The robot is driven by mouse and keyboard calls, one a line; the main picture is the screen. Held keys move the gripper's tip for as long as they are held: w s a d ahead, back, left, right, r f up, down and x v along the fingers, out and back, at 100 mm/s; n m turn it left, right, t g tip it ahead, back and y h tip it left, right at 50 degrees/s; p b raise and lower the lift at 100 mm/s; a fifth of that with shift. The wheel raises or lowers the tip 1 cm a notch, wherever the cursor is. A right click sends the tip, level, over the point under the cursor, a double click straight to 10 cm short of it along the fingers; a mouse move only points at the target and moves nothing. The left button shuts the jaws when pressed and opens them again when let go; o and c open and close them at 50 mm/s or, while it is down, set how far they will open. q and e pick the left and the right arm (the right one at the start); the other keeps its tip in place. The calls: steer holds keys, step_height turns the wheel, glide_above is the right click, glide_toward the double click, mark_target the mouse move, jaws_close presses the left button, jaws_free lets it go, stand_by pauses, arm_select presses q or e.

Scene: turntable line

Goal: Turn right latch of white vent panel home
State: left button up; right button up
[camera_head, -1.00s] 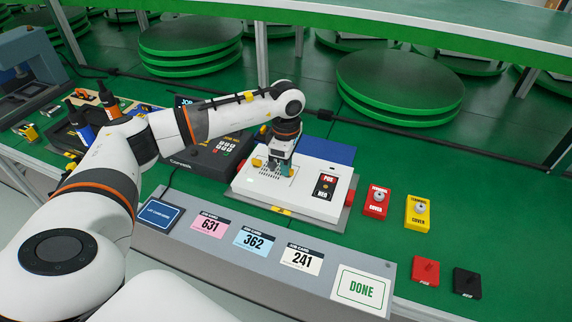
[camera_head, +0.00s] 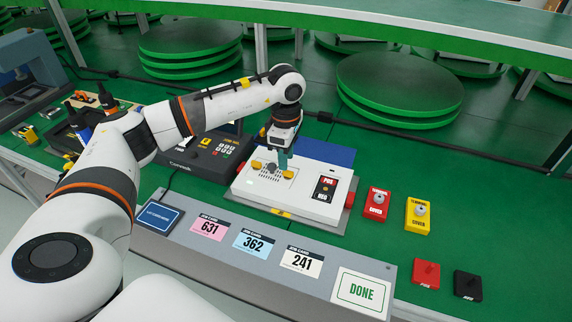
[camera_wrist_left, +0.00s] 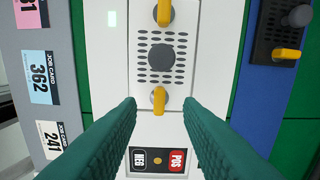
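The white vent panel (camera_head: 266,180) is set in the top of a white unit, with slots and a round grey knob (camera_wrist_left: 161,57) at its middle. Its right yellow latch (camera_head: 288,175) also shows in the wrist view (camera_wrist_left: 159,100), lying lengthwise along the line towards the knob. The left yellow latch (camera_head: 256,165) is cut by the wrist view's top edge. My left gripper (camera_head: 281,164) is open above the right latch. Its teal fingers (camera_wrist_left: 159,103) appear either side of that latch, apart from it. My right gripper is not in view.
The white unit has a POS/NEG block (camera_head: 325,189) right of the panel. Red (camera_head: 376,203) and yellow (camera_head: 418,215) cover blocks stand further right. A grey strip with job cards and a DONE plate (camera_head: 361,292) runs in front. A dark keypad box (camera_head: 208,152) stands left.

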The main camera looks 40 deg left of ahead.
arm_select(q)
step_height(320, 180, up, 8)
stand_by(0.8)
